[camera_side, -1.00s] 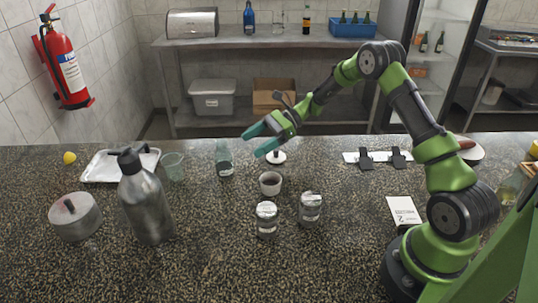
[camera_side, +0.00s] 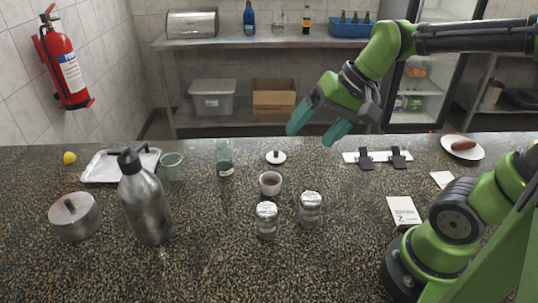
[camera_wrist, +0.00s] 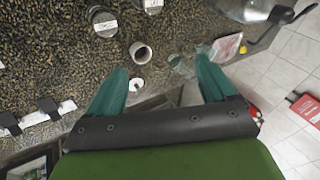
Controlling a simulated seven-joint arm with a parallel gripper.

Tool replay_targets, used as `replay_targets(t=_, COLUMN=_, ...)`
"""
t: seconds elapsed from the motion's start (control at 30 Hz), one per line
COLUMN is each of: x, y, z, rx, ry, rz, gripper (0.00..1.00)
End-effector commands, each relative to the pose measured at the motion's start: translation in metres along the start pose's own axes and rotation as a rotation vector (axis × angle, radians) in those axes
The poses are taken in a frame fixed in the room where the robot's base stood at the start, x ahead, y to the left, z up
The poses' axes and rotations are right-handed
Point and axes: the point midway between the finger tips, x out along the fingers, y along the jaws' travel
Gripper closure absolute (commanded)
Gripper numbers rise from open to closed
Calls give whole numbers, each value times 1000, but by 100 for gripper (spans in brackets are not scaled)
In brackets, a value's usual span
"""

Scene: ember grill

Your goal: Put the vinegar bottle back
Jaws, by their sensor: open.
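A pale green glass bottle with a small label (camera_side: 224,160) stands upright on the speckled counter (camera_side: 330,250), left of the white cup. It looks like the vinegar bottle, but its label is too small to read. My gripper (camera_side: 316,128) is raised over the counter's far edge, right of the bottle and well apart from it. Its teal fingers are spread with nothing between them. In the wrist view, my gripper (camera_wrist: 160,82) also shows open and empty. A clear glass shape there (camera_wrist: 180,65), near the right finger, may be the bottle.
The white cup (camera_side: 270,184), a lid with a knob (camera_side: 276,157), and two lidded jars (camera_side: 266,220) (camera_side: 310,209) stand mid-counter. A glass beaker (camera_side: 172,167), metal tray (camera_side: 108,166), steel flask (camera_side: 146,205) and pot (camera_side: 75,216) are left. A back shelf (camera_side: 270,42) holds bottles.

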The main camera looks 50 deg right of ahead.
Motion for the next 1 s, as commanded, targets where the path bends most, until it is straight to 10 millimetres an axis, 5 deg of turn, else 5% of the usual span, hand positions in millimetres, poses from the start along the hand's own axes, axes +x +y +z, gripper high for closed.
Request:
replay_targets(t=0.3, x=-23, y=23, z=30, rx=-290, ry=189, rz=10, gripper=16)
replay_targets(t=1.0, x=-23, y=24, z=30, rx=-297, ry=193, rz=11, gripper=16)
